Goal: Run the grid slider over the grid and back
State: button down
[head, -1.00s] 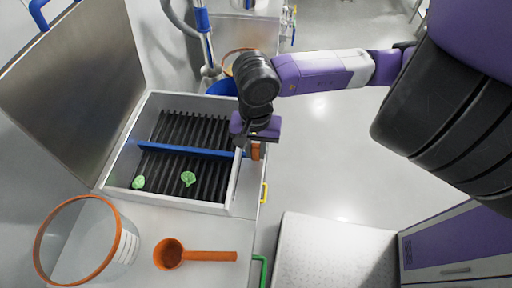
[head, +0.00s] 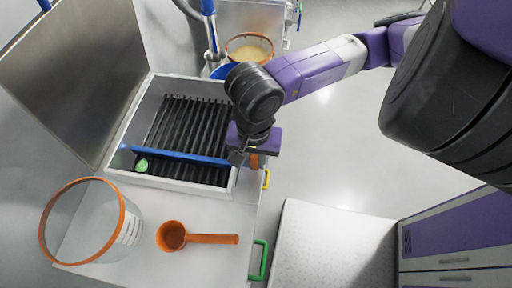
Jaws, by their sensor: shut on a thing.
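The grid (head: 190,115) is a set of black bars inside a grey, open-topped box (head: 222,188). The grid slider is a blue bar (head: 180,154) lying across the bars, now over their near part. My gripper (head: 243,154) is at the box's right wall and is shut on the right end of the slider; its fingertips are partly hidden by the wrist. One green lump (head: 142,165) shows on the bars at the left, just on the near side of the slider.
A clear tub with an orange rim (head: 122,215) and an orange scoop (head: 172,236) stand on the near counter. A steel lid (head: 70,75) rises at the left. Another tub (head: 250,48) stands behind. Open floor lies to the right.

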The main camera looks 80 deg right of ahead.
jog(key=shift+s+a+p, duration=0.2)
jog(key=shift+a+p, duration=0.8)
jog(key=shift+a, duration=1.4)
jog(key=shift+w+d+f+b, duration=0.15)
jog(key=shift+d+b, duration=0.75)
jog(key=shift+d, duration=1.25)
jog(key=shift+w+d+r+b, duration=0.15)
jog(key=shift+d+b, duration=0.75)
jog(key=shift+d, duration=1.2)
jog(key=shift+w+d+f+b, duration=0.15)
jog(key=shift+d+b, duration=0.75)
jog(key=shift+d, duration=1.9)
jog(key=shift+w+d+b, duration=0.15)
jog(key=shift+d+b, duration=0.25)
jog(key=shift+d, duration=1.65)
jog(key=shift+w+d+b, duration=0.15)
jog(key=shift+d+b, duration=0.2)
jog(key=shift+d, duration=1.65)
jog(key=shift+w+d+b, duration=0.15)
jog(key=shift+d+b, duration=0.25)
jog(key=shift+d, duration=1.65)
